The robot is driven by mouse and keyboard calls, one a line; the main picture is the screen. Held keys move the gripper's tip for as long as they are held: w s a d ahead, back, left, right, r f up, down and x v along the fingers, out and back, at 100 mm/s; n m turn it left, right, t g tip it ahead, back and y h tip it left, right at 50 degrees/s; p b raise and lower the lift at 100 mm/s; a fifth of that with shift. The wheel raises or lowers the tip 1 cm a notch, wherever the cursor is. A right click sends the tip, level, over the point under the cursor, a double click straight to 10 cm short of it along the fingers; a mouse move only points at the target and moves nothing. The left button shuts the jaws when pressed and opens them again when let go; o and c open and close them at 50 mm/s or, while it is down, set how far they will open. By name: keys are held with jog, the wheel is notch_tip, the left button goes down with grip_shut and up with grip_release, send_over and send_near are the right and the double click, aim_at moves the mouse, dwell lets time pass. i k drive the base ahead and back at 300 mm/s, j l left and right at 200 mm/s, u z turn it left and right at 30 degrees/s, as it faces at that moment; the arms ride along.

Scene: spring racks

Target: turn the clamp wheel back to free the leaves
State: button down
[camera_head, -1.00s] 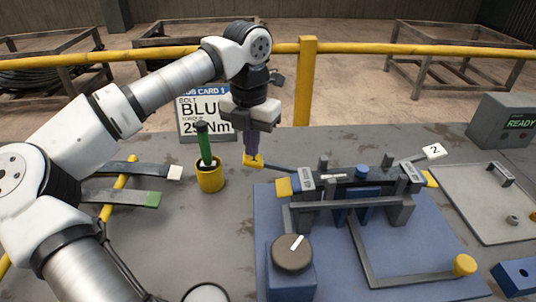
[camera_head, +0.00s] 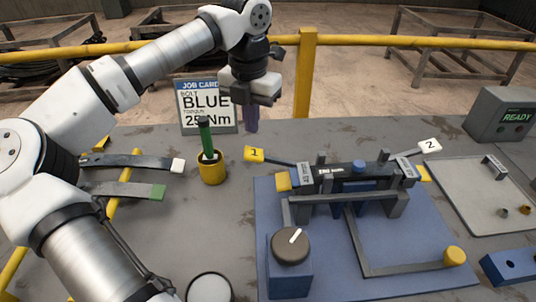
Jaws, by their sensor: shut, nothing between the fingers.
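A round brown knob (camera_head: 291,246) with a white pointer mark sits on a blue block at the front of the blue fixture plate; it looks like the clamp wheel. A lever with a yellow tag "1" (camera_head: 255,154) sticks out left, and one with a white tag "2" (camera_head: 429,146) sticks out right. My gripper (camera_head: 251,127) is shut and empty, above and behind tag 1, apart from it and far from the knob.
A yellow cup (camera_head: 212,170) holds a green-handled tool. Loose strips (camera_head: 130,190) lie at left. A bent bar with a yellow end (camera_head: 454,256) lies on the plate. A grey tray (camera_head: 475,200) and a READY box (camera_head: 503,118) stand right. A yellow rail (camera_head: 400,62) runs behind.

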aim_at(290, 246)
jog(key=k, duration=1)
